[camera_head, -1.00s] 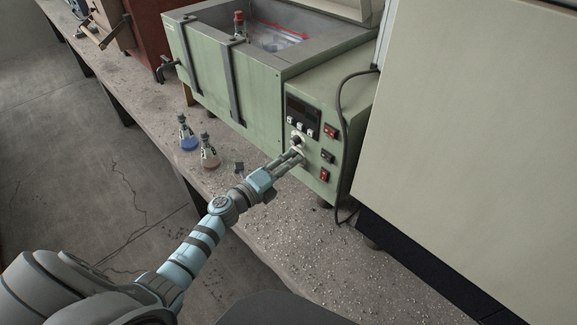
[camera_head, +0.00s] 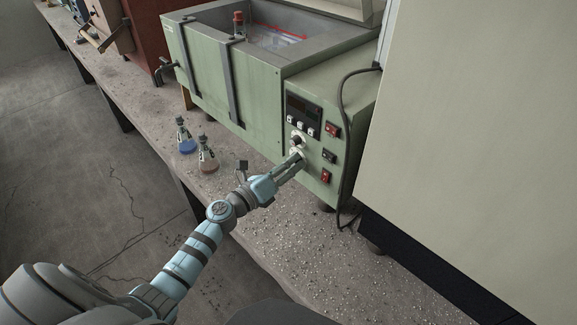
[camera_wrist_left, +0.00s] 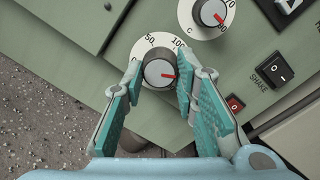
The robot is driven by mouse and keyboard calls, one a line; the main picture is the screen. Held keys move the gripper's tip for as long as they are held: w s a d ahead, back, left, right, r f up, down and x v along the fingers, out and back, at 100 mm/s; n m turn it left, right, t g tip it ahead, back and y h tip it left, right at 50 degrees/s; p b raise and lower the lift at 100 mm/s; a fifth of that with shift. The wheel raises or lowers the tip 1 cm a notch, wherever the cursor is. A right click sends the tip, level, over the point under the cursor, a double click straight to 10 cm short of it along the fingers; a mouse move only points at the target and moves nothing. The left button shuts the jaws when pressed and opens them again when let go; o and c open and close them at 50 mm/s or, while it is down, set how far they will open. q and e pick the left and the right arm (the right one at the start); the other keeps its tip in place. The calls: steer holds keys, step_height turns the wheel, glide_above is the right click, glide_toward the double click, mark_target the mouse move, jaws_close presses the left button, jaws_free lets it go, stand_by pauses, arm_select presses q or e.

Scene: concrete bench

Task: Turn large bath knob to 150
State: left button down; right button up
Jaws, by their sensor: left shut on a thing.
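The large bath knob (camera_wrist_left: 159,73) is grey with a red pointer, on a white dial marked 50 and 100. In the left wrist view its pointer points right, past the 100 mark, towards my right-hand finger, which hides that part of the scale. My left gripper (camera_wrist_left: 160,80) is shut on this knob, one finger on each side. In the head view my left gripper (camera_head: 297,159) reaches the lower front of the green bath (camera_head: 255,105) and mostly hides the knob. My right gripper is not in view.
A second knob (camera_wrist_left: 211,13) with a white dial sits just above. A SHAKE rocker switch (camera_wrist_left: 273,70) and red switches (camera_head: 326,175) are close to the right. Two flasks, blue (camera_head: 186,138) and brownish (camera_head: 207,157), stand left of my arm. A black cable (camera_head: 341,120) hangs right.

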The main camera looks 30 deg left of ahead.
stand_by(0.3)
arm_select(q)
steer(key=c, duration=1.3)
jaws_free()
steer(key=shift+s+a, duration=0.1)
steer(key=v, duration=1.1)
steer(key=shift+s+a, duration=0.1)
steer(key=shift+s, duration=0.25)
